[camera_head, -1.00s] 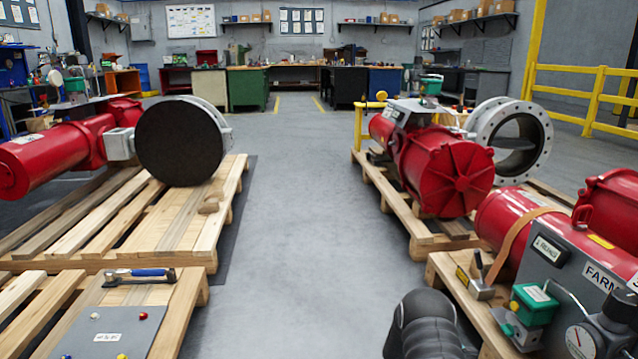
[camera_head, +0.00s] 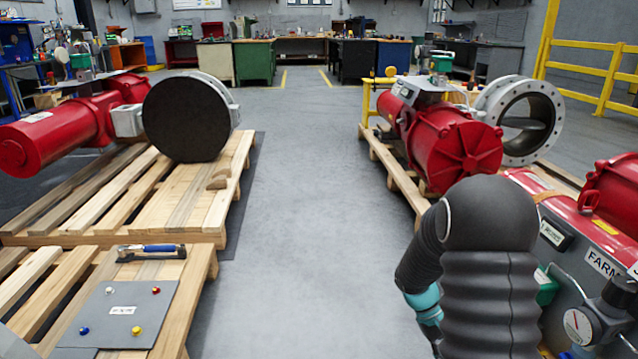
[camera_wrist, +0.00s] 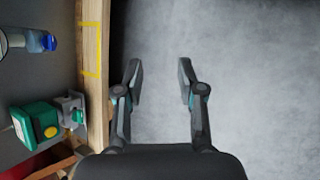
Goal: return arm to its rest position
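My gripper (camera_wrist: 160,82) shows in the wrist view with its two fingers apart and nothing between them. Bare grey floor lies below it. In the head view my dark arm stands at the lower right, bent, and it hides the gripper's fingers. The arm covers part of the near right valve actuator (camera_head: 600,240), which has a grey panel and a gauge (camera_head: 578,326). In the wrist view a green and grey device (camera_wrist: 36,124) and the pallet edge (camera_wrist: 95,75) are left of the gripper, apart from it.
A red actuator with a flanged valve (camera_head: 455,145) lies on the right pallet. Another red actuator with a dark disc (camera_head: 187,117) lies on the left pallet. A grey board (camera_head: 110,312) and a blue-handled tool (camera_head: 150,251) lie front left. The floor aisle (camera_head: 300,200) between is clear.

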